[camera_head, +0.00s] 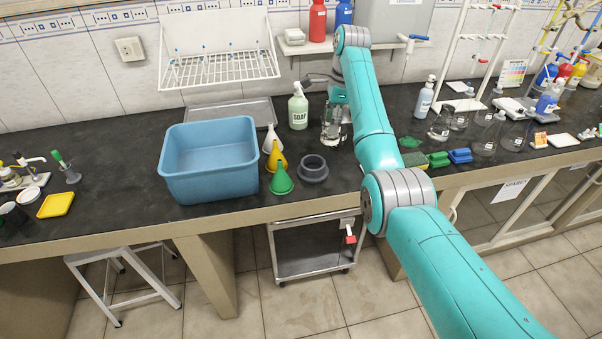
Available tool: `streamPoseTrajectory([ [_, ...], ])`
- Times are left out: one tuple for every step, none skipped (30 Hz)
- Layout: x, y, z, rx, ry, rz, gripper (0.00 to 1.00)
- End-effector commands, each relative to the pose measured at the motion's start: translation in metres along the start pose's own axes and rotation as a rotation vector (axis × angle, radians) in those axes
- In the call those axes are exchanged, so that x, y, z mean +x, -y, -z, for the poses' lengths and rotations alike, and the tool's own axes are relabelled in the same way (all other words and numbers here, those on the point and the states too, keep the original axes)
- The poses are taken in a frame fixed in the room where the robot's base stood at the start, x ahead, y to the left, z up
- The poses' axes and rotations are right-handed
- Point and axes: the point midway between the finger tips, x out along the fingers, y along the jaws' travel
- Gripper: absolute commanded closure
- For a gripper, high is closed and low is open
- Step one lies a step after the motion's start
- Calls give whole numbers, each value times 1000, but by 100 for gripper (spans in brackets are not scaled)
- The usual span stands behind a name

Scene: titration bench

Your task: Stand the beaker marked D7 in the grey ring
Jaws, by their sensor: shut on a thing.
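The grey ring (313,168) lies on the black bench, just right of the green and yellow funnels. My gripper (333,108) is to the upper right of the ring, partly hidden behind my teal arm. It is shut on a clear glass beaker (331,128), which is right of the soap bottle and apart from the ring. The marking on the beaker is too small to read. I cannot tell whether its base touches the bench.
A blue basin (209,160) stands left of the funnels (281,180). The soap bottle (298,107) stands close left of the beaker. Sponges (438,159) and several flasks are to the right. The bench's front edge runs close below the ring.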

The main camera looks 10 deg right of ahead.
Motion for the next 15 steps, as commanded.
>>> streamPoseTrajectory([
  [0, 0, -2, -50, -2, -6, 88],
  [1, 0, -2, -83, -4, -12, 88],
  [2, 0, -4, -128, -5, -18, 88],
  [2, 0, -5, -162, -6, -23, 88],
  [3, 0, -6, -196, -7, -28, 88],
  [4, -1, -7, -241, -7, -35, 88],
  [4, -1, -8, -274, -8, -39, 88],
  [4, -1, -9, -308, -8, -43, 88],
  [5, -1, -10, -352, -9, -50, 88],
  [6, -1, -11, -386, -9, -55, 88],
  [6, -1, -12, -419, -9, -60, 88],
  [7, -2, -13, -463, -9, -67, 88],
  [8, -2, -13, -496, -8, -72, 88],
  [9, -2, -14, -529, -8, -78, 88],
  [9, -2, -15, -574, -7, -84, 88],
])
